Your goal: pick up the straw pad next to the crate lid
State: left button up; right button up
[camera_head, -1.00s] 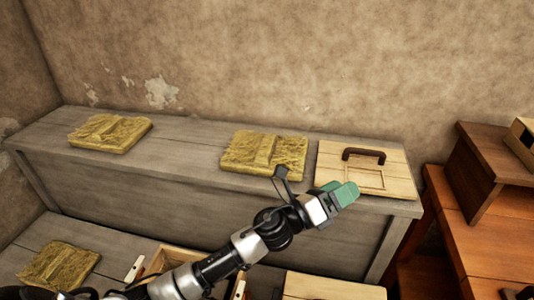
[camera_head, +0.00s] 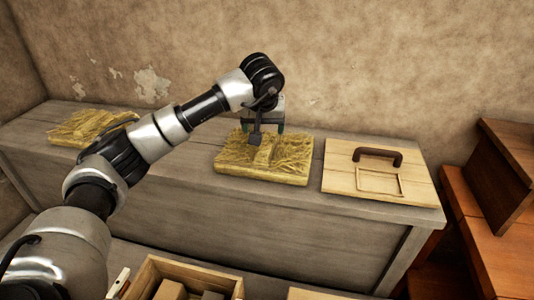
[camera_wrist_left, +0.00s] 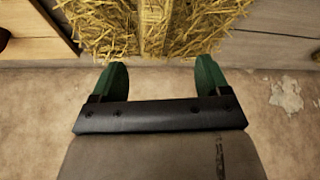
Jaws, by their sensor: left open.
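The straw pad (camera_head: 280,168) lies flat on the grey wooden bench, directly left of the crate lid (camera_head: 400,182), a pale board with a dark handle. The pad has a raised straw ridge across its middle. My left gripper (camera_head: 266,128) is above the back part of this pad, pointing down. In the left wrist view, its two green fingers (camera_wrist_left: 160,76) are wide apart, with nothing between them. The straw pad (camera_wrist_left: 150,25) shows just beyond the fingertips, its ridge lined up between them. I cannot tell the exact height above the pad. My right gripper is not in view.
A second straw pad (camera_head: 85,127) lies at the bench's left end, partly behind my arm. An open wooden crate (camera_head: 225,278) with blocks stands lower in front. Reddish wooden furniture (camera_head: 470,205) is at the right. The plastered wall rises close behind the bench.

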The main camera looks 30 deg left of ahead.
aim_at(266, 144)
pick_arm(q)
jog(key=x, duration=0.5)
jog(key=p+x, duration=0.1)
jog(key=x, duration=0.2)
jog(key=shift+w+d, duration=0.25)
jog(key=shift+d, duration=0.05)
jog(key=shift+r, duration=0.1)
jog(key=c, duration=1.2)
